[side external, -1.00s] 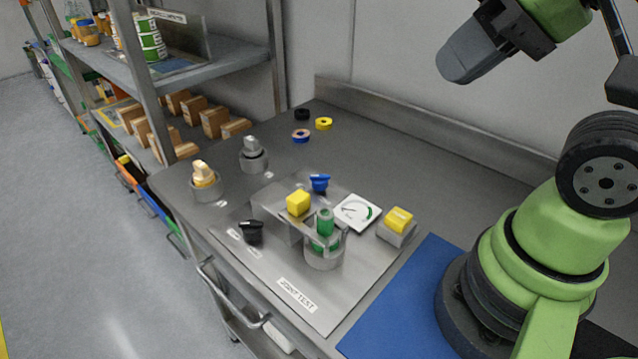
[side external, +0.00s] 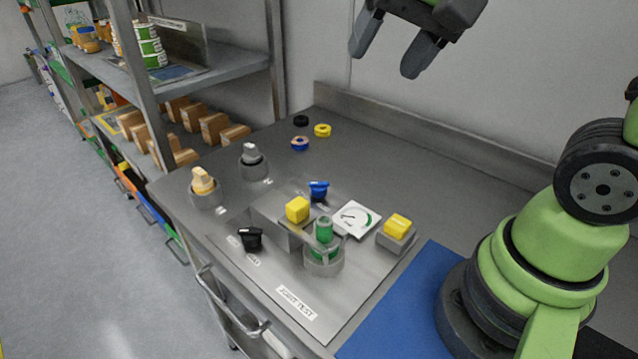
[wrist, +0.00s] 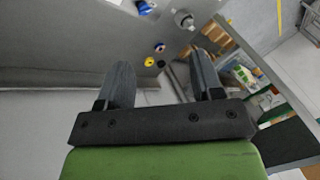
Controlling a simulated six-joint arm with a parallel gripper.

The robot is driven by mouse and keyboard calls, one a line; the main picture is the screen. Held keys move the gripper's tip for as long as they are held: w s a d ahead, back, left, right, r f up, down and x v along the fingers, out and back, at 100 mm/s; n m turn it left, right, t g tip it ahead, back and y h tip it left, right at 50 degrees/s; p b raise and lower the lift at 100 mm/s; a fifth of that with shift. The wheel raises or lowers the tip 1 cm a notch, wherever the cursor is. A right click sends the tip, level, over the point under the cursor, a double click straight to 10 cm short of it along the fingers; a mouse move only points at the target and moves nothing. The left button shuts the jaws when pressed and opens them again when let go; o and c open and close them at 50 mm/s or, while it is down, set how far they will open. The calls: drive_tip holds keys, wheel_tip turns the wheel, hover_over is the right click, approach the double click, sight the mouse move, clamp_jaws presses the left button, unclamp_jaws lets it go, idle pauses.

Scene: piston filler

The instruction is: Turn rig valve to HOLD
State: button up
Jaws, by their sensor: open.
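The rig plate (side external: 315,318), labelled JOINT TEST, lies on the steel bench. A black knob (side external: 251,238) stands at its left with two small labels beside it, too small to read. A blue knob (side external: 318,190) stands at its back; I cannot tell which knob is the rig valve. The plate also bears a yellow block (side external: 297,209) on a raised grey box, a green cylinder (side external: 323,230) in a clear holder, and a white dial gauge (side external: 356,219). My gripper (side external: 388,58) is open and empty, high above the back of the bench. Its spread fingers (wrist: 160,85) show in the wrist view.
A yellow button (side external: 397,226) on a grey box stands right of the gauge. Tape rolls (side external: 300,143) lie behind. Shelving (side external: 215,72) rises at the left. The bench's back right is clear.

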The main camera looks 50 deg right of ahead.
drive_tip(key=w+d+f+m+g, duration=0.3)
drive_tip(key=w+f+m, duration=0.2)
drive_tip(key=w+f, duration=0.4)
drive_tip(key=m+g+h, duration=0.1)
drive_tip(key=m+g, duration=0.1)
drive_tip(key=m, duration=0.2)
hover_over(319, 185)
wheel_tip(319, 185, down, 11)
drive_tip(key=shift+m, duration=0.3)
wheel_tip(319, 185, down, 10)
drive_tip(key=shift+r, duration=0.1)
drive_tip(key=shift+c, duration=0.3)
drive_tip(key=c, duration=0.9)
drive_tip(key=shift+o, duration=0.2)
